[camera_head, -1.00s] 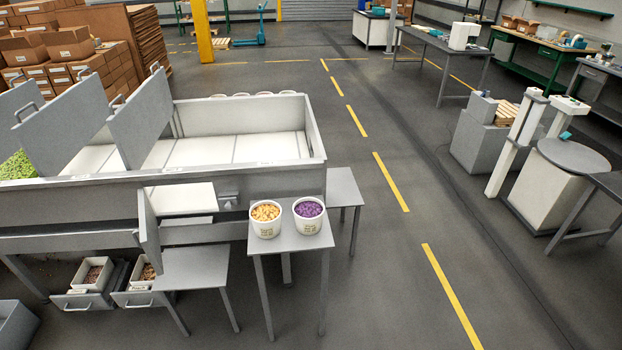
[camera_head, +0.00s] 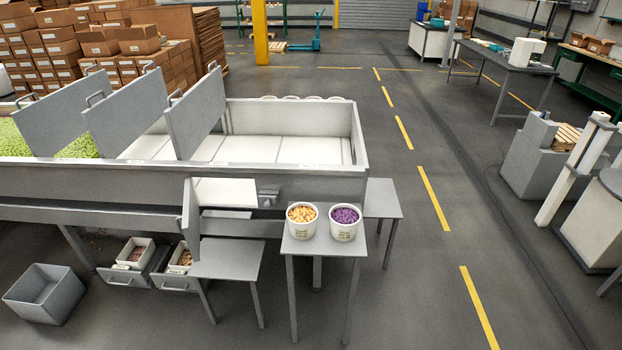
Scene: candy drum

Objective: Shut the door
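A grey door panel (camera_head: 190,222) stands swung out from the front of the long grey machine (camera_head: 100,178). It is seen nearly edge-on, and a pale opening (camera_head: 225,191) shows to its right. Three upright grey panels with handles, the rightmost one (camera_head: 195,112), stand tilted across the top of the machine. I cannot tell whether the task means the front door or one of these panels. Neither of my grippers is in view.
A small table (camera_head: 322,247) with a tub of orange candy (camera_head: 302,220) and a tub of purple candy (camera_head: 345,222) stands at the machine's front right. Pulled-out drawers (camera_head: 125,278), a low bench (camera_head: 228,260) and a grey bin (camera_head: 45,293) are nearby.

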